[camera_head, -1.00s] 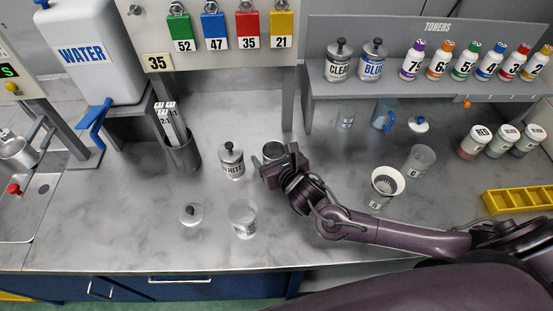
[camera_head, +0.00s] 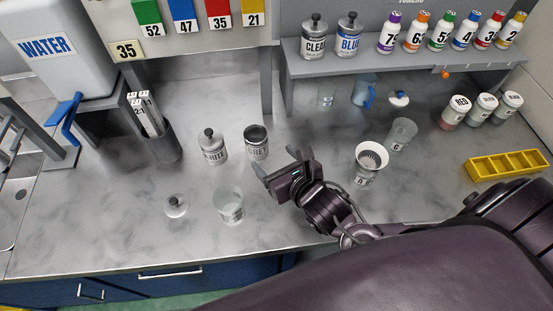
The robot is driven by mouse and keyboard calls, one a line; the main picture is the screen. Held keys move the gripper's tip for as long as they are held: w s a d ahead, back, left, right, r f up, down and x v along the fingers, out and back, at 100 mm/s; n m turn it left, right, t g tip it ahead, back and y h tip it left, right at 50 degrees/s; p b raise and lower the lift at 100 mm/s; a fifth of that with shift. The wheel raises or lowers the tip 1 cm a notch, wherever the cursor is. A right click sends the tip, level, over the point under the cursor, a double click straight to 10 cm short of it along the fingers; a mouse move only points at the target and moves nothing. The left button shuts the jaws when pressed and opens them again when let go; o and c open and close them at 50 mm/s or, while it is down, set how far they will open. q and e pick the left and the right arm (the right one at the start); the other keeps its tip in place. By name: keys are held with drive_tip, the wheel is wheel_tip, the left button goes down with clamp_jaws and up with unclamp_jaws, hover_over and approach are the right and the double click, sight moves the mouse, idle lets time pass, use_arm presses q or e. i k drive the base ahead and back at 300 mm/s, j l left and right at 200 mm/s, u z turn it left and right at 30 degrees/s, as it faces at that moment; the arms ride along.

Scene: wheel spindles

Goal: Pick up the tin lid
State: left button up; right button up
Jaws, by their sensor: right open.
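A round grey lid with a dark knob (camera_head: 176,205) lies on the counter at the left front. A second knobbed lid (camera_head: 399,98) lies at the back right, below the shelf. The GREY tin (camera_head: 256,142) stands upright with its top open. The WHITE tin (camera_head: 212,147) beside it has its lid on. My right gripper (camera_head: 277,162) is open and empty, above the counter just right of and in front of the GREY tin. It is well to the right of the left-front lid. My left gripper is not in view.
A clear beaker (camera_head: 228,204) stands between the left-front lid and my right gripper. A cup with a white filter (camera_head: 371,160) and another beaker (camera_head: 401,134) stand to the right. A dark holder (camera_head: 164,150) with strips is behind the lid. The left-front counter is mostly clear.

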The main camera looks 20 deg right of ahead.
sight(176, 206)
drive_tip(key=k, duration=1)
